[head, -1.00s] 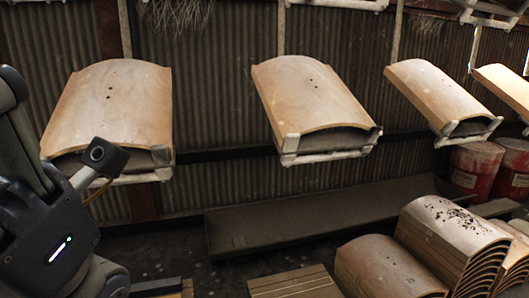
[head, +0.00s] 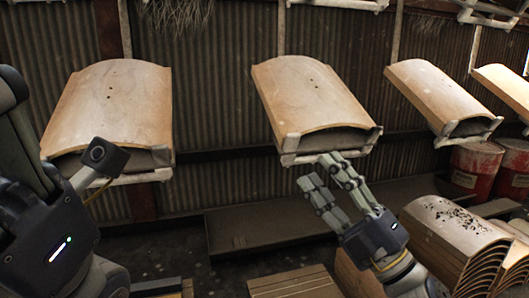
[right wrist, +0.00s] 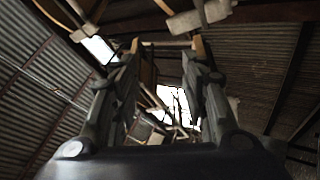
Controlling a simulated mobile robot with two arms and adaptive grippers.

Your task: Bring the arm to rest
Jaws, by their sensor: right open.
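My right gripper (head: 320,168) is raised in the middle of the head view, with its fingers pointing up and to the left. It is open and empty, and its fingertips show just below the front of the middle hanging carrier. I cannot tell whether they touch it. In the right wrist view the two fingers of the right gripper (right wrist: 166,48) stand apart with nothing held between them.
Curved wooden panels (head: 315,92) hang on white pipe carriers (head: 325,157) in a row. Another panel (head: 112,100) hangs by my left arm. Stacked curved panels (head: 450,232) lie at lower right, near red drums (head: 474,170). A long dark trough (head: 235,232) lies below.

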